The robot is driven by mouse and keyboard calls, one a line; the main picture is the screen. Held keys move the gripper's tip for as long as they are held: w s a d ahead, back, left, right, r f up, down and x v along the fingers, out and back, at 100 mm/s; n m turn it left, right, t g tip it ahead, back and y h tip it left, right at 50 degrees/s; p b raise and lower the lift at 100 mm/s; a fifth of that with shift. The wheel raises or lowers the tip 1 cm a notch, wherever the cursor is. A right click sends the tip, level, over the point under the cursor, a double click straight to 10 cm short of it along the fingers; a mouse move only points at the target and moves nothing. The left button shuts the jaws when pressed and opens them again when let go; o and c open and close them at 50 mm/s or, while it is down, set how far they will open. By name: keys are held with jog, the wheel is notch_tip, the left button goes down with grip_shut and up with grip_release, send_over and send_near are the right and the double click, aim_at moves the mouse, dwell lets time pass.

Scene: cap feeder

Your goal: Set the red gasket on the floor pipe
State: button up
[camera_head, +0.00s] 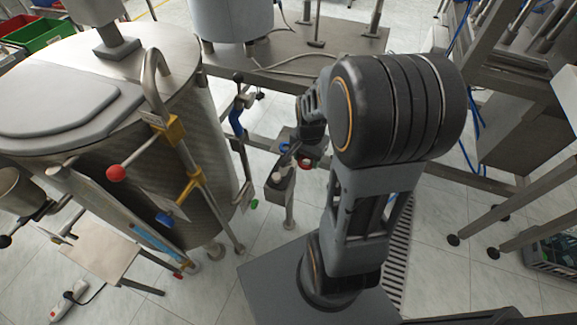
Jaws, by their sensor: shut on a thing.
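My gripper (284,168) hangs at the end of my arm in the middle of the picture, over the floor between the steel tank and the back bench. It is small here and partly covered by my wrist. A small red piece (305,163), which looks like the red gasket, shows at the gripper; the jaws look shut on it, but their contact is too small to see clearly. An upright metal pipe (289,213) stands on the floor just below the gripper. It may be the floor pipe; its top is hidden behind the gripper. The gasket is above the floor.
A large steel tank (180,85) with red-knobbed pipework (117,172) stands at the left. A steel bench (345,38) with hoses is behind. Metal frames (520,205) and a dark crate (557,253) are at the right. Tiled floor (262,232) is open around the pipe.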

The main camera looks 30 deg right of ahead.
jog(key=shift+s+d+f+m, duration=0.15)
jog(key=shift+s+d+m, duration=0.1)
jog(key=shift+s+m, duration=0.2)
jog(key=shift+s+d+f+m, duration=0.15)
jog(key=shift+s+d+m, duration=0.05)
jog(key=shift+s+m, duration=0.2)
jog(key=shift+d+f+m+b, duration=0.1)
jog(key=shift+f+m+b, duration=0.05)
jog(key=shift+m+b, duration=0.15)
jog(key=w+f, duration=0.3)
jog(key=w, duration=0.1)
jog(key=w+f+b, duration=0.1)
jog(key=w+f, duration=0.2)
jog(key=w, duration=0.1)
jog(key=w+a+f+b, duration=0.1)
jog(key=w+f, duration=0.2)
jog(key=w, duration=0.1)
jog(key=shift+w, duration=0.1)
jog(key=shift+w+f+b, duration=0.2)
jog(key=shift+f+b, duration=0.05)
jog(key=shift+b, duration=0.1)
jog(key=shift+w+f+b, duration=0.1)
jog(key=shift+f+b, duration=0.2)
jog(key=shift+f, duration=1.25)
jog(key=shift+f, duration=0.2)
jog(key=o, duration=0.9)
